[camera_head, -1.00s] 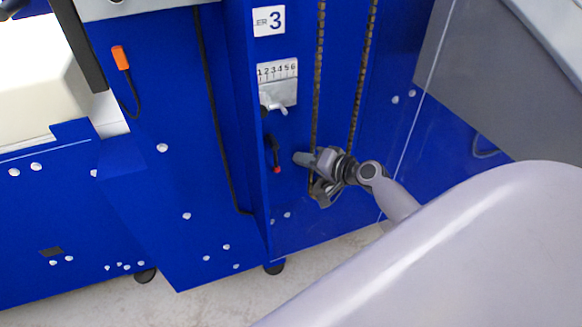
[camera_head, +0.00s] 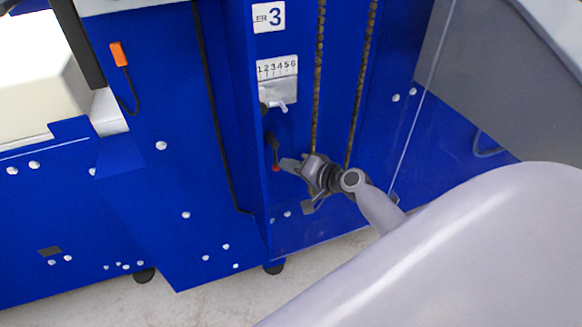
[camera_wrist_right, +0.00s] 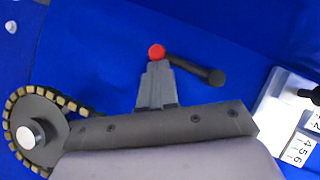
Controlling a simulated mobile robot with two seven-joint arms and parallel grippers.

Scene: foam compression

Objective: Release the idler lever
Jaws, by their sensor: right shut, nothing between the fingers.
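The idler lever (camera_head: 273,150) is a short dark bar with a red end, low on the blue machine panel, below the numbered scale. Its red end points down in the head view. In the right wrist view the lever (camera_wrist_right: 195,69) runs to the right from its red knob. My right gripper (camera_head: 283,165) is shut and empty, with its fingertips beside the red end. In the right wrist view the shut fingertips (camera_wrist_right: 157,68) are right at the red knob; I cannot tell whether they touch it. My left gripper is not in view.
A number scale (camera_head: 277,67) with a metal block and small handle (camera_head: 278,104) sits above the lever. Two chains (camera_head: 318,80) hang to its right, close to my right gripper. A round sprocket with chain (camera_wrist_right: 38,130) shows in the wrist view.

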